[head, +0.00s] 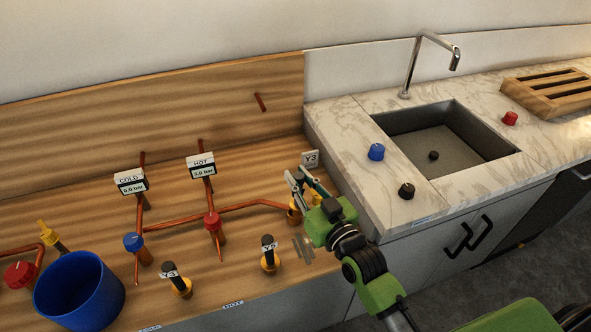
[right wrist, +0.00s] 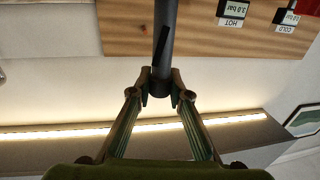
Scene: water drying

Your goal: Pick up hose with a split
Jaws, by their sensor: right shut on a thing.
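A black slanting mark, which looks like the split, shows on the hose just beyond the fingertips. In the head view the hose cannot be made out clearly around the gripper. My left gripper is not in view.
A blue bucket (head: 80,293) stands at the front left. Copper pipes (head: 230,214), a blue valve knob (head: 133,241), a red valve knob (head: 211,221) and black-topped fittings (head: 268,252) crowd the counter. The sink (head: 435,150) lies to the right.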

